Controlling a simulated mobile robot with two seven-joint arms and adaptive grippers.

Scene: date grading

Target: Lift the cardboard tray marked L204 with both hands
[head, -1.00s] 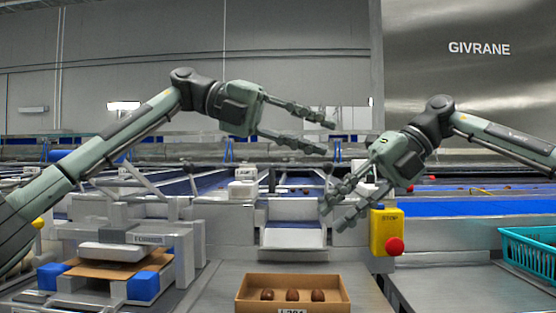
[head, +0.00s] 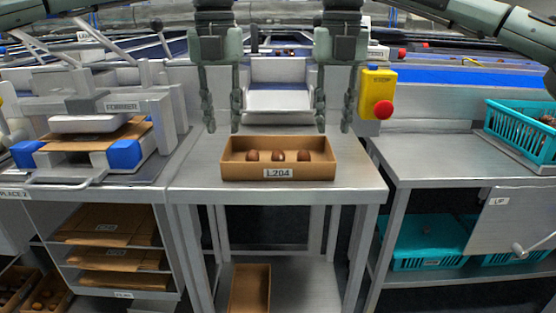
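The cardboard tray (head: 232,172) marked L204 sits on the grey metal table in the middle of the head view. It is open at the top and holds 3 brown dates, with its label on the front wall. My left gripper (head: 222,128) points down above and behind the tray's left end, its fingers apart. My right gripper (head: 334,128) points down above and behind the tray's right end, its fingers also apart. Neither gripper appears to touch the tray, and nothing shows between the fingers of either.
A former machine (head: 122,107) with blue blocks stands at left, above shelves of flat cardboard (head: 110,225). A yellow stop box with a red button (head: 377,92) is behind at right. A teal crate (head: 507,128) stands far right. Another cardboard tray (head: 250,290) lies on the shelf below.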

